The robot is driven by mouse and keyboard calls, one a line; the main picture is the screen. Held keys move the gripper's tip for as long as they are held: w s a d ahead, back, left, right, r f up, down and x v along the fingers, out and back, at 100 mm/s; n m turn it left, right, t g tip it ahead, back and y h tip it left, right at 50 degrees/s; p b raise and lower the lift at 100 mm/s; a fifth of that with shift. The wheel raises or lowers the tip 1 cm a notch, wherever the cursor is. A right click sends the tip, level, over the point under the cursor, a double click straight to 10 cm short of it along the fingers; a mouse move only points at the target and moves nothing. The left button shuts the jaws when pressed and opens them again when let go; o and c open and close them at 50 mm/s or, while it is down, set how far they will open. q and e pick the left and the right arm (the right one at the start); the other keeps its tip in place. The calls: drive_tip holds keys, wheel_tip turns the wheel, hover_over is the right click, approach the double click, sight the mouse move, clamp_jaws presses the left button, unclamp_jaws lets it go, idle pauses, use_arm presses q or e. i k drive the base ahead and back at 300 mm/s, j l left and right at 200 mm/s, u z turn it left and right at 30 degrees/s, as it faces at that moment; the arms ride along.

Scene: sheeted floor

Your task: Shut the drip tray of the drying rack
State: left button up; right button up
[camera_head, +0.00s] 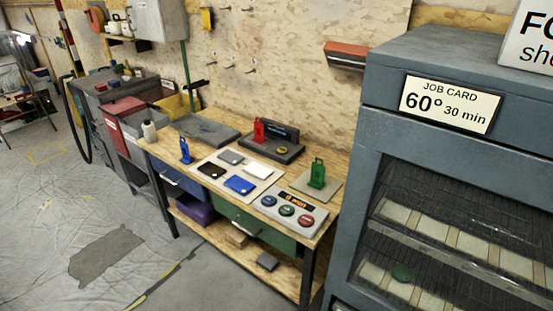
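A blue-grey cabinet (395,75) with wire shelves fills the right side, close to me; it appears to be the drying rack. A job card (450,103) on its top front reads 60° 30 min. The cabinet's lower part is cut off by the bottom edge of the picture, and I cannot make out a drip tray. Neither of my grippers is in view.
A wooden workbench (335,203) with coloured plates, buttons and drawers stands left of the cabinet, against the wall. A red-fronted bin (115,145) is farther left. A grey patch (105,255) lies on the sheeted floor, which is mostly open at left.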

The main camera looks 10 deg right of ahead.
sight(191, 126)
drive_tip(key=i+j+z, duration=0.3)
drive_tip(key=i+j, duration=0.5)
